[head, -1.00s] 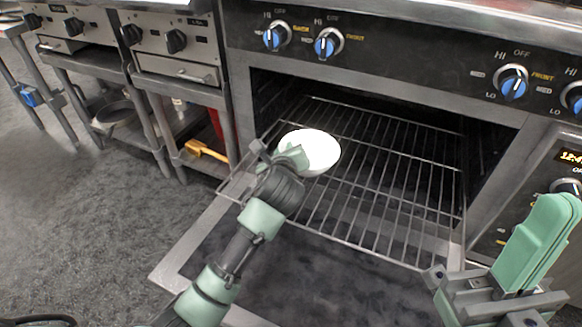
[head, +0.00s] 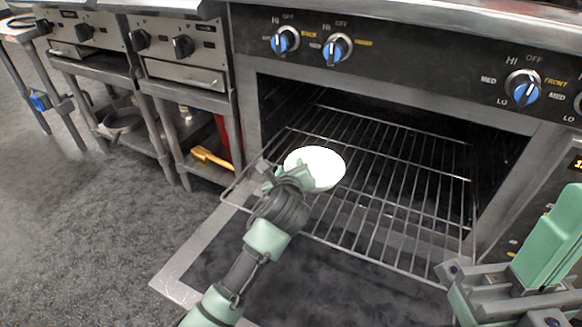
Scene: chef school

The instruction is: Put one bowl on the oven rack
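One white bowl (head: 322,165) sits upright at the oven rack (head: 395,205), over the left part of its pulled-out wires. I cannot tell for sure whether its base rests on the wires. My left gripper (head: 283,172) is at the bowl's near left side, with one finger overlapping the rim and the other just left of it. Whether the fingers grip the wall is not clear. My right gripper (head: 505,275) is at the lower right, away from the bowl and partly cut off by the frame; its fingertips do not show clearly.
The oven door (head: 330,280) is folded down below the rack. The rack is bare to the right of the bowl. Blue control knobs (head: 337,48) line the panel above. A steel stand (head: 190,130) at left holds a yellow-handled tool (head: 210,158) on its lower shelf.

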